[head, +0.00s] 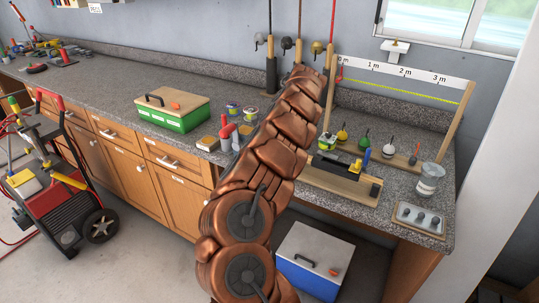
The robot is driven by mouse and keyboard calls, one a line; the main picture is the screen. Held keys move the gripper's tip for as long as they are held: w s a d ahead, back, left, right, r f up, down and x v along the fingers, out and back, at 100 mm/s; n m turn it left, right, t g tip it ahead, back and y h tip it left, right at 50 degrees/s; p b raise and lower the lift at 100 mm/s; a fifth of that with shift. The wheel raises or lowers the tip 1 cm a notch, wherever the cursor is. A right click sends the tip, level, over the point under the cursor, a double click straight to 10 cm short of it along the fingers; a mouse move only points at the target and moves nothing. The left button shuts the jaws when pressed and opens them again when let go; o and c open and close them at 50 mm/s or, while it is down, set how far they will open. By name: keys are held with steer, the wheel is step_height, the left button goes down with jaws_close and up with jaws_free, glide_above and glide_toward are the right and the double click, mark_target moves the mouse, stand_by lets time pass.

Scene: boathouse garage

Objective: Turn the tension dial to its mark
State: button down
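My copper-coloured arm rises from the bottom middle and reaches up and right over the counter. No fingers of my gripper can be made out at its far end, and the arm hides part of the counter. I cannot pick out the tension dial or its mark for certain. A wooden stand (338,184) right of the arm bears a green-and-yellow reel-like part (326,141), a black-and-yellow part with a blue handle (364,160) and a small black piece (375,190). A grey tray or panel (405,210) with several dark round pieces lies at the counter's front right.
Small weighted pieces (364,140) stand in a row behind the stand. A clear cup (429,180) is at right. A green toolbox (178,118) and red bottle (226,133) are left of the arm. A measuring board (405,75) stands behind; a blue cooler (313,262) is below.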

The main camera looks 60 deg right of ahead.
steer(key=shift+s, duration=0.1)
steer(key=c, duration=0.9)
jaws_free()
steer(key=shift+o, duration=0.2)
steer(key=shift+a+m+t+h+b, duration=0.1)
steer(key=shift+m+t+h+b, duration=0.3)
steer(key=shift+m+b, duration=0.7)
steer(key=shift+f+m, duration=0.15)
steer(key=shift+m, duration=0.75)
steer(key=shift+a+b, duration=0.1)
steer(key=shift+b, duration=0.35)
steer(key=shift+m+h+b, duration=0.3)
steer(key=shift+m+h, duration=0.1)
steer(key=shift+m, duration=0.1)
